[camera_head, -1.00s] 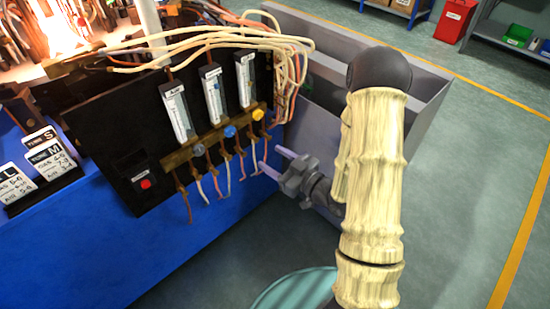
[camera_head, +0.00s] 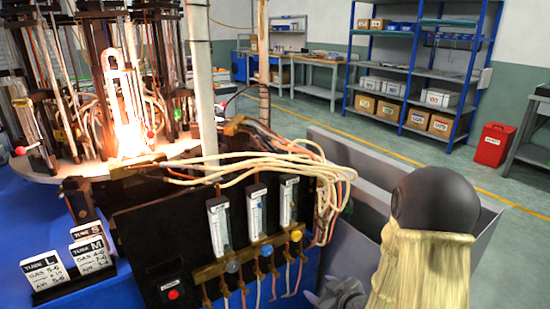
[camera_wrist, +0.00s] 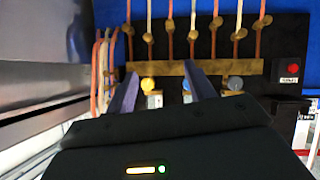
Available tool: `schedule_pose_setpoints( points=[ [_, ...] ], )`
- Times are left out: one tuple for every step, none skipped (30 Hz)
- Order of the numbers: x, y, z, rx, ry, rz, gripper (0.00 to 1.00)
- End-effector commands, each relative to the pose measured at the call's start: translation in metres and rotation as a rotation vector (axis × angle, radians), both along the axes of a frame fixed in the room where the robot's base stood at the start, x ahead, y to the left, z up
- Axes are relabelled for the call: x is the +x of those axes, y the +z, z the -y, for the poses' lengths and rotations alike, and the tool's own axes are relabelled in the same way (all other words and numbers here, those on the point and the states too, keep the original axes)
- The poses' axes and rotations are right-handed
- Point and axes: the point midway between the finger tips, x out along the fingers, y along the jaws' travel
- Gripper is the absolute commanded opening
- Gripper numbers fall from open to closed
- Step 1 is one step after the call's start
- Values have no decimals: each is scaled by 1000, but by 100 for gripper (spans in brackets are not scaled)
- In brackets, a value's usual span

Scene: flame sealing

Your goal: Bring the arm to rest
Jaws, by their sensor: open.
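My gripper is open in the wrist view (camera_wrist: 162,95), its two purple-grey fingers apart with nothing between them. Beyond the fingers is the black gas panel (camera_wrist: 268,50), with a brass bar and knobs that appear upside down. In the head view my arm, in a pale sleeve with a dark joint, rises at the lower right. Only a grey part of my gripper's body shows at the bottom edge there; its fingertips are out of the picture. The black panel (camera_head: 150,248) also shows in the head view, with three flowmeters (camera_head: 254,213) and a red button (camera_head: 173,294).
A bright flame (camera_head: 130,105) burns among glass tubes on a round table at the left. Pale hoses (camera_head: 250,163) loop over the panel. Size cards (camera_head: 40,272) stand at the lower left. A grey bin (camera_head: 345,175) stands behind my arm. Shelves and a red bin (camera_head: 493,145) are farther off.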

Motion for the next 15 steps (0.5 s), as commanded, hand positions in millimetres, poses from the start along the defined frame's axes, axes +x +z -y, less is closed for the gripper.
schedule_pose_setpoints(
  points=[
    [-1, 3, 5, -31, -31, -34, 54],
    [-2, 3, 8, -49, -54, -61, 54],
    [-5, 4, 14, -71, -85, -97, 54],
    [-7, 5, 17, -85, -108, -124, 54],
    [-10, 6, 21, -98, -132, -151, 54],
    [-14, 7, 25, -114, -164, -187, 54],
    [-17, 8, 29, -125, -190, -216, 54],
    [-21, 10, 32, -132, -215, -242, 54],
    [-27, 12, 35, -141, -249, -280, 54],
    [-31, 13, 38, -147, -272, -309, 54],
    [-36, 16, 40, -151, -298, -337, 54],
    [-43, 18, 43, -155, -331, -375, 54],
    [-49, 20, 44, -155, -356, -405, 54],
    [-55, 22, 45, -155, -379, -434, 54],
    [-64, 25, 46, -155, -408, -473, 54]
  ],
)
